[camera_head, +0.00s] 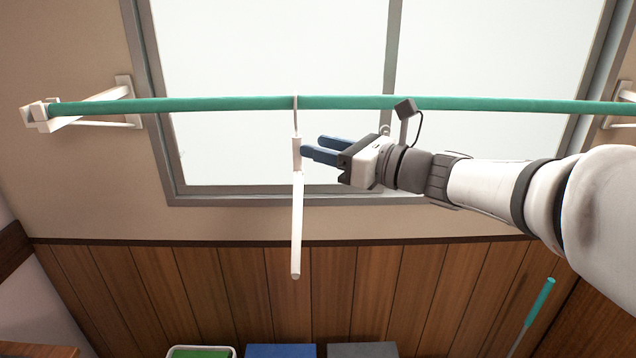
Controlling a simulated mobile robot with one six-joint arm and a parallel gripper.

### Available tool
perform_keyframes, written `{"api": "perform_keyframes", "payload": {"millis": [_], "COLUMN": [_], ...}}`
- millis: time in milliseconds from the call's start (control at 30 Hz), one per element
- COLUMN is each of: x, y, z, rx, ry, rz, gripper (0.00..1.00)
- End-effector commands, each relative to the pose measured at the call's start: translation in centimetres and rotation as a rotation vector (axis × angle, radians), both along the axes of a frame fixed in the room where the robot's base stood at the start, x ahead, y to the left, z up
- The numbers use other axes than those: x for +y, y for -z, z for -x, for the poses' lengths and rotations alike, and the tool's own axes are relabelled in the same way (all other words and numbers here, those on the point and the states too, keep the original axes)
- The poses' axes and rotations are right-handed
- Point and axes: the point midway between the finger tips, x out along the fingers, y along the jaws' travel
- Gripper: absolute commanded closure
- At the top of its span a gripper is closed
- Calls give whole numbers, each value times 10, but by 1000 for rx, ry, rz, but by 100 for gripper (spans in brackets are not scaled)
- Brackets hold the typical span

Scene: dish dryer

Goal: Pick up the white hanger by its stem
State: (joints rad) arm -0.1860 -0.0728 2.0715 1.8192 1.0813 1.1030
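A white hanger (297,215) hangs from a green rod (220,104) in the camera_head view. Its thin hook goes over the rod, and its stem (296,128) runs down to a thicker white body seen nearly edge-on. My gripper (312,146) is just right of the top of the hanger body, below the rod. Its two blue fingers point left toward the hanger and stand apart with nothing seen between them. I cannot tell whether the near fingertip touches the hanger.
The rod rests on white wall brackets (85,105) before a large window (280,50). Below are wood panelling (220,290), a green-filled tray (200,352), a blue box (281,351) and a grey box (362,350). A green-handled stick (538,300) leans at lower right.

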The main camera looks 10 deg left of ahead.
Motion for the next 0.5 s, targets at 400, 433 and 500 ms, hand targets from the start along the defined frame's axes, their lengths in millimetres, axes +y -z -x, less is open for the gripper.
{"api": "perform_keyframes", "payload": {"millis": [400,433,500], "x": [51,52,53], "y": [0,1,1], "z": [-12,-12,-13], "rx": [-1,-1,-1], "ry": [-2,-2,-1], "rz": [3,3,3], "gripper": [61,61,61]}}
